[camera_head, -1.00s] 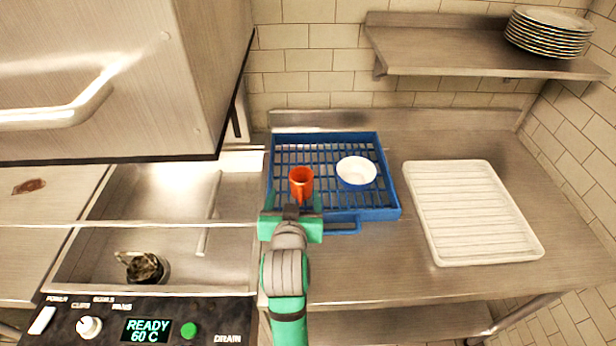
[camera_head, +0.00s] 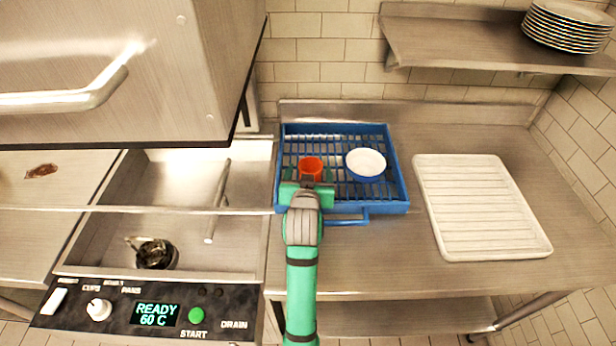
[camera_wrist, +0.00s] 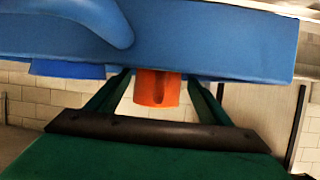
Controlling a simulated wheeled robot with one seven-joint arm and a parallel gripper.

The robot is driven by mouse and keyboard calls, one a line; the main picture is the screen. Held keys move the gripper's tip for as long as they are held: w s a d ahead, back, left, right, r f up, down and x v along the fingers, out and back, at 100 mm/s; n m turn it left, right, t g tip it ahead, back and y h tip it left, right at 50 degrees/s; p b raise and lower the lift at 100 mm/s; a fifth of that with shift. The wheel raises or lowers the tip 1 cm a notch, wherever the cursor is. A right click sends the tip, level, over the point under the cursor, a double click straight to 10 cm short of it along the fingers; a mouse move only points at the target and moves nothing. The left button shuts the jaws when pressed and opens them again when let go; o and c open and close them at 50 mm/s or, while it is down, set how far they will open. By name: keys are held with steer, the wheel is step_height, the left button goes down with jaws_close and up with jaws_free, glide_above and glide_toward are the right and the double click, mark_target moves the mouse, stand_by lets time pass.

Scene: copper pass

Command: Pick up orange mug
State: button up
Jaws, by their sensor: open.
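The orange mug (camera_head: 312,167) stands in the left part of the blue rack (camera_head: 385,208). In the wrist view, which looks upside down, the mug (camera_wrist: 157,88) shows between my two green fingers, with its handle side facing the camera. My gripper (camera_head: 309,177) is open at the mug's near side, one finger to each side of it. A gap shows between each finger and the mug in the wrist view. My gripper hides the mug's lower part in the head view.
A white bowl (camera_head: 366,162) sits right of the mug in the same rack. A white ribbed tray (camera_head: 480,215) lies further right on the steel counter. The sink and a control panel (camera_head: 150,312) are at left. A large steel hood (camera_head: 110,60) overhangs the upper left.

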steer(key=shift+a, duration=0.2)
steer(key=shift+s, duration=0.1)
steer(key=c, duration=0.4)
steer(key=shift+d, duration=0.6)
steer(key=c, duration=0.9)
